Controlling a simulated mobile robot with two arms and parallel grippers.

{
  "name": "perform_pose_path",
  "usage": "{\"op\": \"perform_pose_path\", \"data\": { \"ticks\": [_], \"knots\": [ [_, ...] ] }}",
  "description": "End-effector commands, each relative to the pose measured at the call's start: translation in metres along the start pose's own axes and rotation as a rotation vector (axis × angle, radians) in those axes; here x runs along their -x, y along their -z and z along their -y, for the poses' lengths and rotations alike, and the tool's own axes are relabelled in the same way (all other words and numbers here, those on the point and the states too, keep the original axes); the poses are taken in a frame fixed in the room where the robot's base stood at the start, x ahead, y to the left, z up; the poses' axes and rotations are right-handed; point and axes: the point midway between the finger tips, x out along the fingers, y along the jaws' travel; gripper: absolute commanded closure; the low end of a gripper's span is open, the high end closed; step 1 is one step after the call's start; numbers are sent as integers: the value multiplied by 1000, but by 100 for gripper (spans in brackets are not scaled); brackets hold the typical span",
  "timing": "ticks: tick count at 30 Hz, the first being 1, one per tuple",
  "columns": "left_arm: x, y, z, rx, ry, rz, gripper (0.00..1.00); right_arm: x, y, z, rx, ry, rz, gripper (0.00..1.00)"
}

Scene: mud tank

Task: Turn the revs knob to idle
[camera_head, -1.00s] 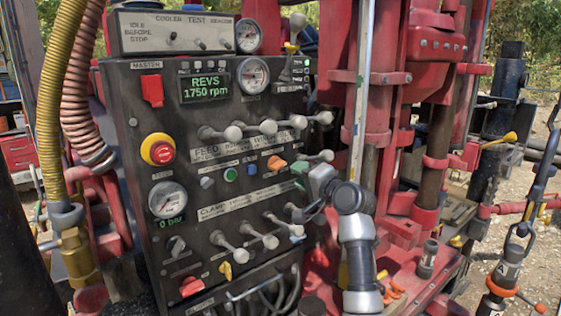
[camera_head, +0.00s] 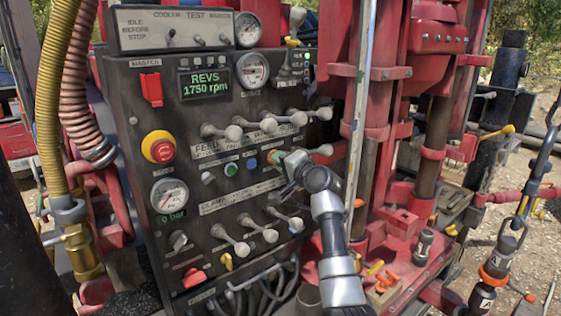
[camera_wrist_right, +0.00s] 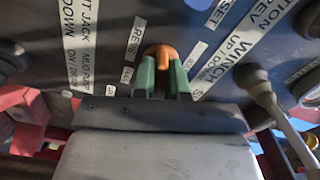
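The orange revs knob (camera_wrist_right: 160,52) is on the dark control panel (camera_head: 150,105), beside a label reading REVS in the right wrist view. My right gripper (camera_head: 275,158) is at this knob and largely covers it in the head view. In the right wrist view its two green fingers (camera_wrist_right: 162,82) lie on both sides of the knob, close together, with orange showing in the narrow gap. They look shut on it. The green display (camera_head: 204,85) reads REVS 1750 rpm. My left gripper is not in view.
Lever rows with pale ball ends stand above (camera_head: 268,125) and below (camera_head: 270,236) the knob. A green button (camera_head: 231,169) and a blue one (camera_head: 252,164) sit left of it. A red emergency stop (camera_head: 161,149) is further left. Red drill-rig columns (camera_head: 378,110) stand to the right.

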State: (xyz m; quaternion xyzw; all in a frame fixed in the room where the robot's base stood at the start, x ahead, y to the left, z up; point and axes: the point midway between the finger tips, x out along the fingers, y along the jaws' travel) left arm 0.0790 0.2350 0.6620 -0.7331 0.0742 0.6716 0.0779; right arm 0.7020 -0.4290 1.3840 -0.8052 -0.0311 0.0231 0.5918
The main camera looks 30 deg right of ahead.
Motion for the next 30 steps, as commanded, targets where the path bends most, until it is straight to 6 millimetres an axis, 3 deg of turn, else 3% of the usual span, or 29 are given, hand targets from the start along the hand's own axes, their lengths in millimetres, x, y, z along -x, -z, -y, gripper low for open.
{"op": "perform_pose_path", "data": {
  "ticks": [3,14,30],
  "knots": [
    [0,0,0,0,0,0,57,0,0,0,0,0,0,100],
    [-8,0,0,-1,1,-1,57,0,-1,-3,43,-2,1,100],
    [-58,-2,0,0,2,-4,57,0,-1,-6,465,-3,1,100]
  ]
}}
